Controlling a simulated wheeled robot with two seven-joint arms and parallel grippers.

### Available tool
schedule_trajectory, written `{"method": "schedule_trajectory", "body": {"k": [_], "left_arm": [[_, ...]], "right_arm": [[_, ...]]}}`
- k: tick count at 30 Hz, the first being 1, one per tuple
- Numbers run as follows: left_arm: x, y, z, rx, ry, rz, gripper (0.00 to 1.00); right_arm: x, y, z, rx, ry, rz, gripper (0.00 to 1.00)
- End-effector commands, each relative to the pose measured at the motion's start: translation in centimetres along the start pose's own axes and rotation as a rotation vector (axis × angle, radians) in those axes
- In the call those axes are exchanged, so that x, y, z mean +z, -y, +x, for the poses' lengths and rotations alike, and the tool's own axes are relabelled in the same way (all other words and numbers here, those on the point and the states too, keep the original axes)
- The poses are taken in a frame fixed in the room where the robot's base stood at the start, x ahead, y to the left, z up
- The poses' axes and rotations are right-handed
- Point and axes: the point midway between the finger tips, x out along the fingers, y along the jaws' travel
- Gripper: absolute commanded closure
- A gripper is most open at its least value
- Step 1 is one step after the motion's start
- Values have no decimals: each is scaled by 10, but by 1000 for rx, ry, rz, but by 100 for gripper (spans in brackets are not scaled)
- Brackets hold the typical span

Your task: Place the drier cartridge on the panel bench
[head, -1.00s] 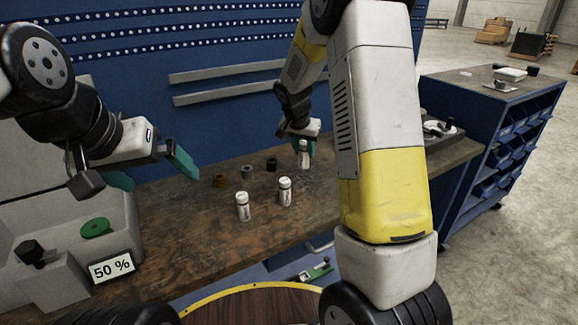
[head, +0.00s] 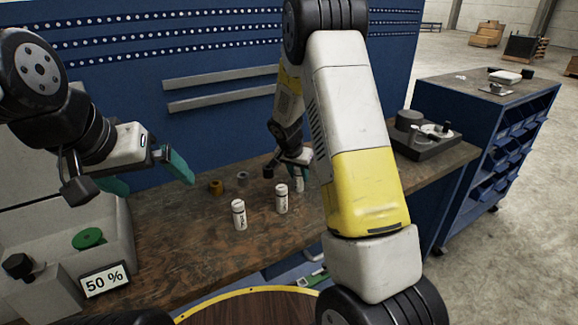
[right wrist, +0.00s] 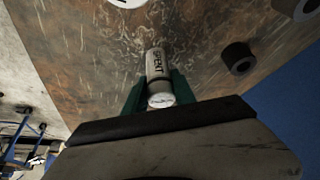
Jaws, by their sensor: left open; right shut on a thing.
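My right gripper (head: 297,166) is shut on a white drier cartridge (head: 298,184) over the back part of the panel bench (head: 190,240). In the right wrist view the cartridge (right wrist: 158,64) lies between the green fingers and its label appears to read "SPENT". I cannot tell whether its base touches the wood. Two similar white cartridges stand upright on the bench, one at left (head: 239,215) and one nearer the held one (head: 282,199). My left gripper (head: 146,176) is open and empty above the bench's left part.
Behind the cartridges sit a brass ring (head: 216,187), a grey ring (head: 242,178) and a black ring (head: 268,172). A grey bin with a green disc (head: 88,238) and a "50 %" sign (head: 105,280) are at left. A dark device (head: 425,135) stands at the bench's right end.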

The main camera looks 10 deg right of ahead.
Motion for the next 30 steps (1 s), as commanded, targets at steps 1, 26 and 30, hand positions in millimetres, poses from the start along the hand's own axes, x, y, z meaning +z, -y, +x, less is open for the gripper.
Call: {"method": "schedule_trajectory", "body": {"k": [1, 26, 30], "left_arm": [[0, 0, 0, 0, 0, 0, 0], [0, 0, 0, 0, 0, 0, 0], [0, 0, 0, 0, 0, 0, 0]], "right_arm": [[0, 0, 0, -1, -1, 0, 100], [-1, 1, -23, -3, -3, 0, 47], [-1, 1, -53, -4, -3, 1, 47]]}}
